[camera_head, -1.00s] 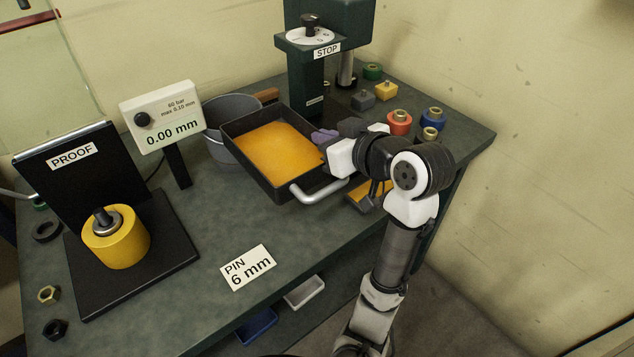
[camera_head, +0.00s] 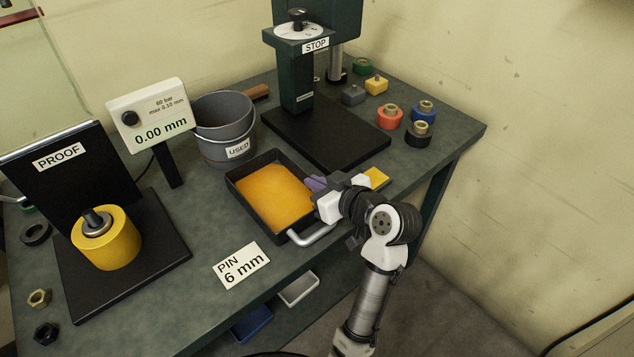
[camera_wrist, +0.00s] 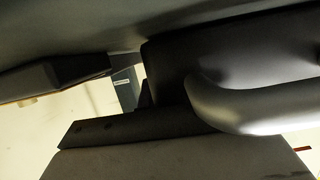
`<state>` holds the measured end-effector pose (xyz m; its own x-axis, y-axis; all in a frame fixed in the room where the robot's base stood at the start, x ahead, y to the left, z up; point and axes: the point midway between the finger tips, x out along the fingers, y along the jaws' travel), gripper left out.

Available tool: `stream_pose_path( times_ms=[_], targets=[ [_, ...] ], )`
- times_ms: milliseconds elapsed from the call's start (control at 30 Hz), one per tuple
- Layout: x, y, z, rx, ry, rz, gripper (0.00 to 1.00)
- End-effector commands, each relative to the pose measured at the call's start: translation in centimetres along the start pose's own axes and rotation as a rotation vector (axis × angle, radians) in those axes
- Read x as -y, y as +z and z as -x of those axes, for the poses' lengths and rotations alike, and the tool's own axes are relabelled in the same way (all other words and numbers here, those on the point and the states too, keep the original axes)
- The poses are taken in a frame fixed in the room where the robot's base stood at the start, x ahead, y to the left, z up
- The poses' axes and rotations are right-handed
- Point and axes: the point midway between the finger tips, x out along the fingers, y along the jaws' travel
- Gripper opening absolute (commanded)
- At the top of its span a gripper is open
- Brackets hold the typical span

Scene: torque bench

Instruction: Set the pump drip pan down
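The pump drip pan (camera_head: 250,207) is a black rectangular tray with orange liquid in it and a pale bar handle (camera_head: 312,236) on its front side. It looks level and low over the bench in front of the grey bucket. I cannot tell whether its base touches the bench. My gripper (camera_head: 317,186) is at the pan's right wall, with purple fingertips partly seen, and appears shut on it. In the wrist view, the handle (camera_wrist: 255,108) and dark surfaces show close up; the fingers' contact is not clear there.
A grey bucket (camera_head: 226,135) labelled USED stands behind the pan. The press (camera_head: 299,85) and its black base plate (camera_head: 345,135) are behind right. A PIN 6 mm card (camera_head: 241,265) lies in front left. The PROOF stand (camera_head: 140,255) is at left. Several colored parts sit at the far right.

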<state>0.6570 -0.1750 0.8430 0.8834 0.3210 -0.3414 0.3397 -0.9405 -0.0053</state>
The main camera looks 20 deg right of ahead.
Motion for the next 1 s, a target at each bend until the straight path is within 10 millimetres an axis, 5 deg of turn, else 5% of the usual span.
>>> stream_pose_path(
  times_ms=[233, 400, 767, 1000],
  targets=[
    [0.0, 0.4, -0.2, -0.002, -0.001, 0.000, 0.00],
    [0.0, 0.2, -0.1, 0.000, -0.001, 0.000, 0.24],
    [0.0, -0.3, 0.1, 0.000, 0.000, 0.000, 0.24],
    [-0.1, 0.0, 4.2, -0.002, 0.004, 0.002, 0.24]
  ],
)
